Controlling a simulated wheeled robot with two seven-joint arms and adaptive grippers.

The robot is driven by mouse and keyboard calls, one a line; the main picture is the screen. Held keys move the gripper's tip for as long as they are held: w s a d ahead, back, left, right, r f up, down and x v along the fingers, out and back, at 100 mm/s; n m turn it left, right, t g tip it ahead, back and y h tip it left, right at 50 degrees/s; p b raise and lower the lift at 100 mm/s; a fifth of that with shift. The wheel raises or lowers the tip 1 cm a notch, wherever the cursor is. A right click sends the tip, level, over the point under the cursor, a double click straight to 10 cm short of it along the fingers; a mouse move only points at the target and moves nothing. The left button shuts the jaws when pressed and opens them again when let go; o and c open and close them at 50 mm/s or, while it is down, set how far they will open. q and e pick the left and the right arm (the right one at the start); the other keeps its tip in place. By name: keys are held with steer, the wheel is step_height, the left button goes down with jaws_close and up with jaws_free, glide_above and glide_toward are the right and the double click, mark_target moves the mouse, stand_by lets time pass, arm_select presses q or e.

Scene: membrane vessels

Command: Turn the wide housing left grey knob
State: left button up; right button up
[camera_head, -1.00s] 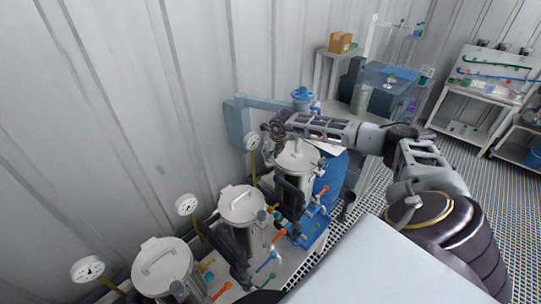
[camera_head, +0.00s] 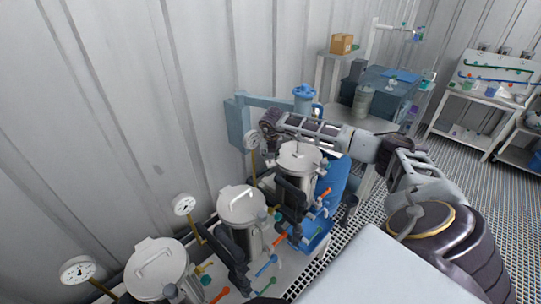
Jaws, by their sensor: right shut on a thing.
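My right gripper (camera_head: 271,125) is at the far end of my right arm, beside the lid of the farthest steel vessel (camera_head: 299,157) and close to its gauge (camera_head: 251,141). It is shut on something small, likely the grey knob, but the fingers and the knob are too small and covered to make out. A blue housing (camera_head: 304,96) stands just behind my forearm, by a blue wall bracket (camera_head: 238,122). Which housing is the wide one I cannot tell. My left gripper is not in view.
Two more steel vessels, a middle one (camera_head: 242,206) and a near one (camera_head: 157,265), stand along the wall with gauges and coloured valve handles. A blue barrel (camera_head: 337,178) is beside the farthest vessel. Benches stand at the back right; the grated floor (camera_head: 375,205) between is clear.

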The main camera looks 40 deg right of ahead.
stand_by(0.3)
steer(key=o, duration=1)
steer(key=shift+d+r+n+y+p, duration=0.15)
steer(key=shift+n+y+p, duration=0.15)
steer(key=shift+n+p, duration=0.55)
steer(key=shift+n+t+y+p, duration=0.3)
steer(key=shift+n+y+p, duration=0.2)
steer(key=shift+n+p, duration=0.9)
steer(key=shift+n, duration=0.35)
